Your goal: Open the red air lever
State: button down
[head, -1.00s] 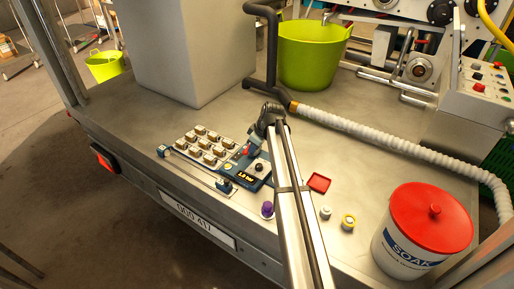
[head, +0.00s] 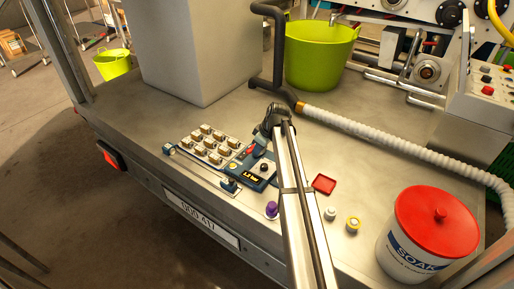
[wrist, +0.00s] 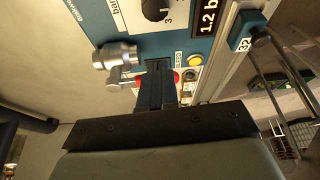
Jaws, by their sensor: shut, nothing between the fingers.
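The blue air panel (head: 262,167) lies on the metal deck and also fills the top of the wrist view (wrist: 180,45). A small red part (head: 251,150), perhaps the air lever, shows at its upper left, beside my gripper (head: 261,141). In the wrist view, my gripper (wrist: 157,66) is shut and empty, its fingertips over the panel. A red piece (wrist: 173,77) shows just behind the fingers and is mostly hidden; I cannot tell whether they touch it. A silver fitting with a stem (wrist: 116,58) is left of the fingertips.
A black knob (wrist: 157,8), a display (wrist: 208,20) reading about 1.2 and a yellow button (wrist: 195,60) are on the panel. Nearby are a block tray (head: 208,143), a clamp rail (head: 200,168), a red dish (head: 324,184) and a SOAK tub (head: 400,255).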

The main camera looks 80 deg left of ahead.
jog(key=w+d, duration=0.1)
jog(key=w+d+r, duration=0.1)
jog(key=shift+w+d, duration=0.35)
jog(key=shift+d, duration=0.05)
jog(key=v, duration=0.9)
jog(key=shift+s, duration=0.15)
